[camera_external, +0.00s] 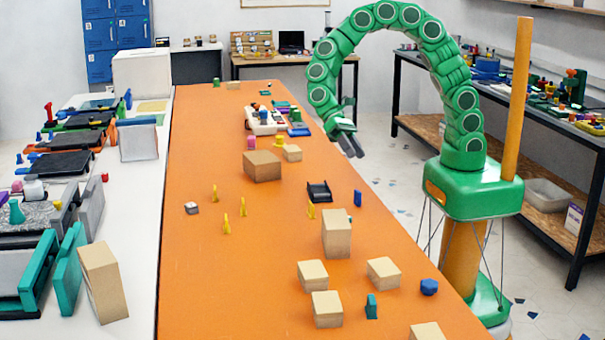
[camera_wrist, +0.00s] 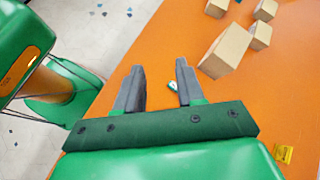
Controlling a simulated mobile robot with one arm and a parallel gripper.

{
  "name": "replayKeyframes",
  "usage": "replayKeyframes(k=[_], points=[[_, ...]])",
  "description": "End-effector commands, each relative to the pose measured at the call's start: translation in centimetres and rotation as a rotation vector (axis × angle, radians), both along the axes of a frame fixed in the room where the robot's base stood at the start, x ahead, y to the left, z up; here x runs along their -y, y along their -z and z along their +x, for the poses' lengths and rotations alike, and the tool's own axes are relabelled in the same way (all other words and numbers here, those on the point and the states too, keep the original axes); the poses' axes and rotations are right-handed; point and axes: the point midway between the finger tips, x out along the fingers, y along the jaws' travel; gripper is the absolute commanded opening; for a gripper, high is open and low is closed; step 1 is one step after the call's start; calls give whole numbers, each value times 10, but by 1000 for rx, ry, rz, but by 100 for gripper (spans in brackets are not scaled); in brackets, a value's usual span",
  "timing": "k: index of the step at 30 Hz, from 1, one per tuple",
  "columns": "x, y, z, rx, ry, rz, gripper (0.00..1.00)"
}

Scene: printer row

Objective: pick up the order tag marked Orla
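Several small yellow tags stand on the orange table (camera_external: 190,290). In the external view one is at the left (camera_external: 214,194), another yellow tag (camera_external: 243,208) and a third yellow tag (camera_external: 227,224) are close by, and a further yellow tag (camera_external: 311,210) stands by the tall box. In the wrist view one yellow tag (camera_wrist: 284,153) with dark marks shows at the lower right, outside the fingers. I cannot read any name, so I cannot tell which is Orla's. My gripper (camera_external: 352,146) is open and empty above the table's right edge; its spread fingers (camera_wrist: 159,65) also show in the wrist view.
A tall cardboard box (camera_external: 336,234) stands near the middle, with several smaller boxes (camera_external: 327,309) in front. A black holder (camera_external: 319,191), a blue block (camera_external: 357,198) and a blue nut-like piece (camera_external: 429,287) lie around. The table's left front is clear. Printers line the white counter (camera_external: 140,220).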

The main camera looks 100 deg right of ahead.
Motion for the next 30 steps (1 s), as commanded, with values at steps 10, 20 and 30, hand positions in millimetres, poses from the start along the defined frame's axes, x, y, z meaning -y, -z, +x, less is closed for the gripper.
replayKeyframes(k=[10,20,30], points=[[7,50,60,-149,198,85,38],[27,106,110,-290,389,149,38],[41,140,132,-366,494,178,38]])
